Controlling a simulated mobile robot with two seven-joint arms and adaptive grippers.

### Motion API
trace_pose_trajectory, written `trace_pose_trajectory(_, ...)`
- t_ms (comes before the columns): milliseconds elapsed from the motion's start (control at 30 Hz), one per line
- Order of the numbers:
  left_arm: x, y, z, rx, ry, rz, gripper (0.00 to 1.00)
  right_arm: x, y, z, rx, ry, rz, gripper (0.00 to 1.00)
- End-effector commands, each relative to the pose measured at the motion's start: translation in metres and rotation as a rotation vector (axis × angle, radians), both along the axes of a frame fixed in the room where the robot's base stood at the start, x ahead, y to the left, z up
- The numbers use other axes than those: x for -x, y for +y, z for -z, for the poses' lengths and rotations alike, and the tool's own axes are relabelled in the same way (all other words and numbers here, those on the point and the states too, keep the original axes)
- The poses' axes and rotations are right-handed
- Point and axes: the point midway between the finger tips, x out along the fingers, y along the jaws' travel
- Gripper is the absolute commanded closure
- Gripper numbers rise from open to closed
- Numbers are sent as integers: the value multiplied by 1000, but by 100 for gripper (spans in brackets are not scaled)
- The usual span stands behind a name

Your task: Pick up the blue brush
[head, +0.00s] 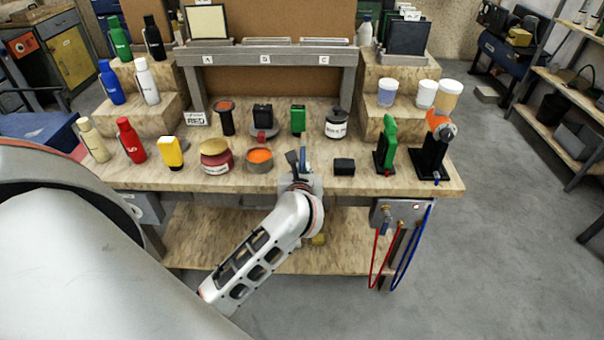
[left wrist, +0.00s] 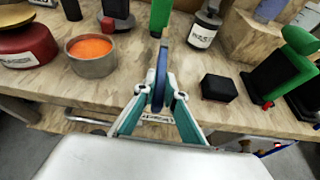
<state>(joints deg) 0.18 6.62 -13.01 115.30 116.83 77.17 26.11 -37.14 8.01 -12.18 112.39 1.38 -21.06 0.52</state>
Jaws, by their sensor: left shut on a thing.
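The blue brush (left wrist: 161,70) shows in the left wrist view as a narrow, upright blue shape seen nearly edge-on. My left gripper (left wrist: 161,96) is shut on it, one fingertip on each side. In the head view the blue brush (head: 303,156) is a small blue strip at the table's front edge, and my left gripper (head: 298,176) is just below it, partly hidden by its own wrist. My right gripper is in neither view.
On the wooden table (head: 225,178), a tin of orange stuff (head: 260,158) stands left of the brush and a black box (head: 344,166) right of it. A green tool on a black stand (head: 386,145) is farther right. Bottles line the left side.

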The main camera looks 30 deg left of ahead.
Motion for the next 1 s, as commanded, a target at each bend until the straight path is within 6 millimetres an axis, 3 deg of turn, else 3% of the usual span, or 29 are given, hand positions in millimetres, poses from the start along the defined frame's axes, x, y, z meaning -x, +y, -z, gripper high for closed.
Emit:
trace_pose_trajectory(500,-1,0,-135,3,-7,0,100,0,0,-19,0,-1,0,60)
trace_pose_trajectory(700,-1,0,-164,0,-4,0,100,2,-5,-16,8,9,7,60)
trace_pose_trajectory(1000,0,0,-175,1,-2,1,100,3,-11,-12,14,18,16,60)
